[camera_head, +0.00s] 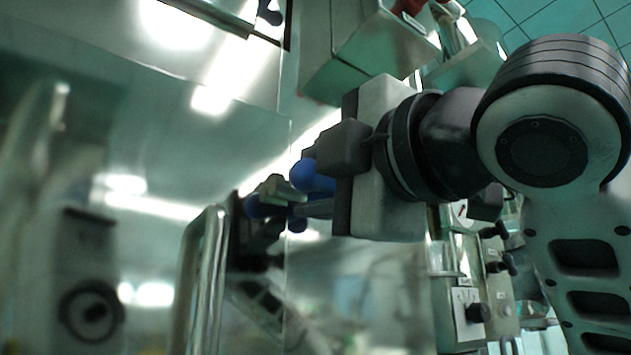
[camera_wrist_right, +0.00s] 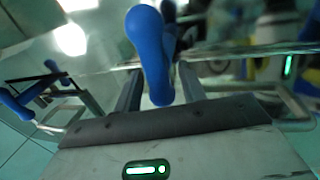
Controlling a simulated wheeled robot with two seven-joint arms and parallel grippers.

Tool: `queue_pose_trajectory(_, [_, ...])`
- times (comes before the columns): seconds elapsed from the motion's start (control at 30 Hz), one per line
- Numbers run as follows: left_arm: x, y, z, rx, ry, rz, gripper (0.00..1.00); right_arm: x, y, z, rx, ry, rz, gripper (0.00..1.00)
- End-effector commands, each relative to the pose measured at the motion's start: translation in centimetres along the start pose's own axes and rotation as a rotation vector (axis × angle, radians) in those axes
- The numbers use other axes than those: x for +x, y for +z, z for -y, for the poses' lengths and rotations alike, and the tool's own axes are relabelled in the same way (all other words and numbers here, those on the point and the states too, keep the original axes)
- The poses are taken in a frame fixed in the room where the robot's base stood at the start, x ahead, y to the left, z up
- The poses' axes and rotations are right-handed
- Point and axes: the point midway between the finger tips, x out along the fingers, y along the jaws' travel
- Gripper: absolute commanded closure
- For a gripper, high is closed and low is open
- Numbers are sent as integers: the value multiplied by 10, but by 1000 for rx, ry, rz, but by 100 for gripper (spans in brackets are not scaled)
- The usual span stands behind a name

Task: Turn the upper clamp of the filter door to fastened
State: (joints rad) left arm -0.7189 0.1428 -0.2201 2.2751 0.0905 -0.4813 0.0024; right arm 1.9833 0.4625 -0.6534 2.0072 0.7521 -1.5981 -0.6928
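The clamp has a blue rounded handle (camera_head: 312,178) and stands at the polished door (camera_head: 150,130) in the middle of the head view. My right gripper (camera_head: 318,184) reaches it from the right, with its fingers around the blue handle. In the right wrist view the blue handle (camera_wrist_right: 150,55) rises between the two fingers of my right gripper (camera_wrist_right: 160,88). The fingers are fairly close to the handle on both sides; whether they press on it I cannot tell. The gripper hides part of the clamp. My left gripper is not in view.
A shiny bar handle (camera_head: 205,270) stands left of the clamp. A grey box (camera_head: 370,45) is above my right gripper. Another blue-handled fitting (camera_wrist_right: 15,105), perhaps a reflection, shows at the left of the wrist view. Panels with black knobs (camera_head: 478,312) are at lower right.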

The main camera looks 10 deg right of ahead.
Motion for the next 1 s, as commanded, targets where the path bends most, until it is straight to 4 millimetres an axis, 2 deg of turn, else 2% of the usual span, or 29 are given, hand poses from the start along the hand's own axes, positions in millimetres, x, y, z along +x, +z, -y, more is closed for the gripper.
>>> queue_pose_trajectory(0.37, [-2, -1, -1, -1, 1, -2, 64, 0, 0, 0, 3, 0, 1, 60])
queue_pose_trajectory(0.53, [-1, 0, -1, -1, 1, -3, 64, -11, 0, 0, 3, 2, 1, 60])
queue_pose_trajectory(0.67, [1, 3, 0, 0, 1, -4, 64, -35, 0, 0, 0, 5, 1, 60])
queue_pose_trajectory(1.0, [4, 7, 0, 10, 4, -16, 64, -117, 0, 0, 0, 6, 2, 60])
